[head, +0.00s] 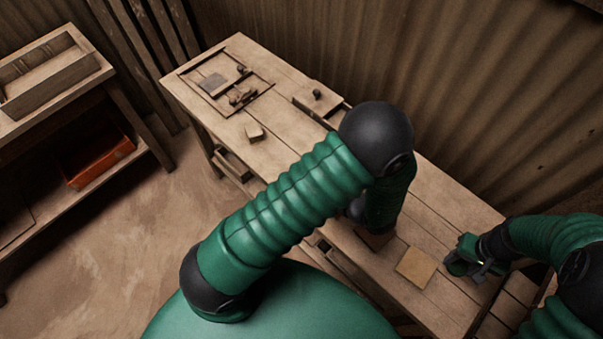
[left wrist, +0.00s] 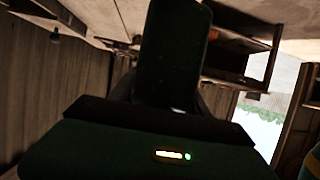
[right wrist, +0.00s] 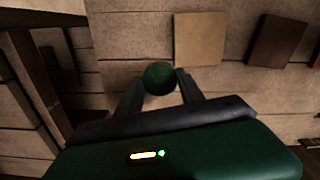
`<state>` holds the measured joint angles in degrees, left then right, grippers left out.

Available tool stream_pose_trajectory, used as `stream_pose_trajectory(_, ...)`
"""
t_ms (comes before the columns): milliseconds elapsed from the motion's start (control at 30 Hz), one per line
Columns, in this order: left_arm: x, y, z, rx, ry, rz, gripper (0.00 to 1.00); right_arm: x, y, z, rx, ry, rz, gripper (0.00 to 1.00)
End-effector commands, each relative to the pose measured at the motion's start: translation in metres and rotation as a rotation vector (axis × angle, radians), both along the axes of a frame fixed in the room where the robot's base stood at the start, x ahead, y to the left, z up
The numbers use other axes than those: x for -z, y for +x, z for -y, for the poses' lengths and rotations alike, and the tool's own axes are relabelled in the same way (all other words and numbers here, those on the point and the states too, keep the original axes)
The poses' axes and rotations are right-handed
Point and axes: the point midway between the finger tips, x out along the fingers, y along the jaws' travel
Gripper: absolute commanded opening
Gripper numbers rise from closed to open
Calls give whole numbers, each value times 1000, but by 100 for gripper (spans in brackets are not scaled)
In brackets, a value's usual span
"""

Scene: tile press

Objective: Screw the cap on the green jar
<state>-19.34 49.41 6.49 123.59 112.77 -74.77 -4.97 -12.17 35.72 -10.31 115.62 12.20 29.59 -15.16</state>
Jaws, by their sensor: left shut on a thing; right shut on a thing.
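My right gripper (head: 470,262) is low over the right end of the workbench. In the right wrist view its fingers (right wrist: 162,90) are shut on a small round green thing (right wrist: 159,77); I cannot tell surely whether it is the cap or the top of a jar. My left gripper is hidden behind my bent arm in the head view. In the left wrist view its fingers (left wrist: 168,100) are shut on a tall, dark green thing (left wrist: 172,45), very close to the camera, that looks like the green jar. No screwed joint between cap and jar shows.
The workbench (head: 300,130) carries a tan square tile (head: 415,267), a darker tile (head: 375,238), a small block (head: 254,132) and a recessed frame (head: 217,84) at its far end. A corrugated wall (head: 470,80) stands behind. A shelf (head: 50,85) with an orange bin (head: 100,160) is at left.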

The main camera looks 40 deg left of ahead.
Motion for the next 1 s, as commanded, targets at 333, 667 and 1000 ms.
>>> stream_pose_trajectory(333, 0, 0, 0, 0, 1, 0, 13, 0, 0, 0, 0, 0, 0, 2)
stream_pose_trajectory(667, 0, 0, 0, 0, 1, 0, 0, 0, 0, 0, 0, 0, 0, 2)
stream_pose_trajectory(1000, 3, 30, 29, 296, 18, -3, 0, -33, -6, 11, 66, -1, 6, 2)
